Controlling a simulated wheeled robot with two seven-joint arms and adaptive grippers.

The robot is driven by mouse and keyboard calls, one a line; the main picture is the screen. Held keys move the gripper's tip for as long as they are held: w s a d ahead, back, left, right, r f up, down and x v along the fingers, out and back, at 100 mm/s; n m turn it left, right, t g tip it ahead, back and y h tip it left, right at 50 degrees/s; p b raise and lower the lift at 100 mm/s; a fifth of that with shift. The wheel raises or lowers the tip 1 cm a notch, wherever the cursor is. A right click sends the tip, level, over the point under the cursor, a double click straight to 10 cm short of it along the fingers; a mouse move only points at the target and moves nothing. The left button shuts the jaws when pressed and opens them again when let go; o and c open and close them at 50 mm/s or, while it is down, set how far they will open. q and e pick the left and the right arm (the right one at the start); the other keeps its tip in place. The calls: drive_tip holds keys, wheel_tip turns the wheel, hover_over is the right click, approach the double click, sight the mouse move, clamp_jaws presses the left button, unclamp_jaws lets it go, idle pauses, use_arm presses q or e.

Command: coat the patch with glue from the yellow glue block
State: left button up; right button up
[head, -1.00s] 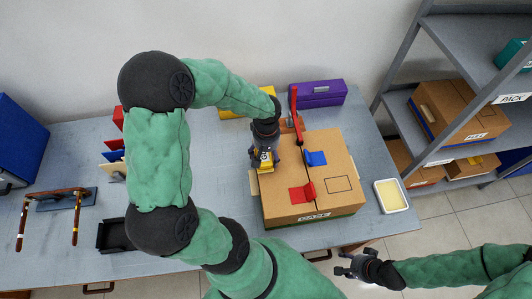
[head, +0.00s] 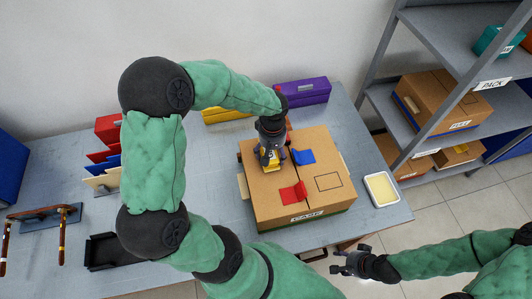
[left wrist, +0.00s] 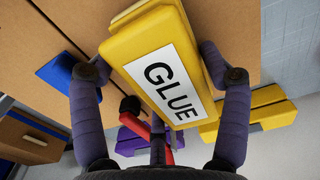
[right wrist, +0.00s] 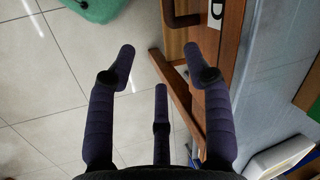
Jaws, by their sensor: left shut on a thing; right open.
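The yellow glue block (head: 271,164) is in my left gripper (head: 268,158), over the left half of a brown case (head: 315,150). In the left wrist view the block (left wrist: 145,50) shows its GLUE label between both fingers; whether it touches the lid is unclear. The lid bears a black-outlined rectangle (head: 328,182) at right, a red piece (head: 294,193) near the front and a blue piece (head: 303,157) near the middle. Which one is the patch I cannot tell. My right gripper (head: 345,262) is open and empty, off the table's front edge; its spread fingers show in the right wrist view (right wrist: 160,65).
A shallow white tray with pale yellow contents (head: 382,188) lies at the table's right. Purple (head: 302,92) and yellow (head: 228,114) boxes stand at the back. Shelves (head: 445,95) stand at right.

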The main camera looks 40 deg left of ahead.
sight(255, 160)
use_arm(q)
drive_tip(key=shift+w+d+f+b, duration=0.1)
drive_tip(key=shift+w+d+b, duration=0.25)
drive_tip(key=shift+w+d, duration=0.8)
drive_tip(key=shift+w+a, duration=0.1)
drive_tip(key=shift+w, duration=0.15)
drive_tip(key=shift+s+a+r, duration=0.2)
drive_tip(key=shift+s+a, duration=0.05)
drive_tip(key=shift+s, duration=0.05)
drive_tip(key=shift+s+a, duration=0.3)
drive_tip(key=shift+s, duration=0.2)
drive_tip(key=shift+s+a, duration=0.4)
drive_tip(key=shift+s+a+f, duration=0.1)
drive_tip(key=shift+s+a, duration=0.95)
drive_tip(key=shift+s, duration=0.25)
drive_tip(key=shift+s+a, duration=1)
drive_tip(key=shift+s, duration=0.25)
drive_tip(key=shift+w+b, duration=0.1)
drive_tip(key=shift+b, duration=0.2)
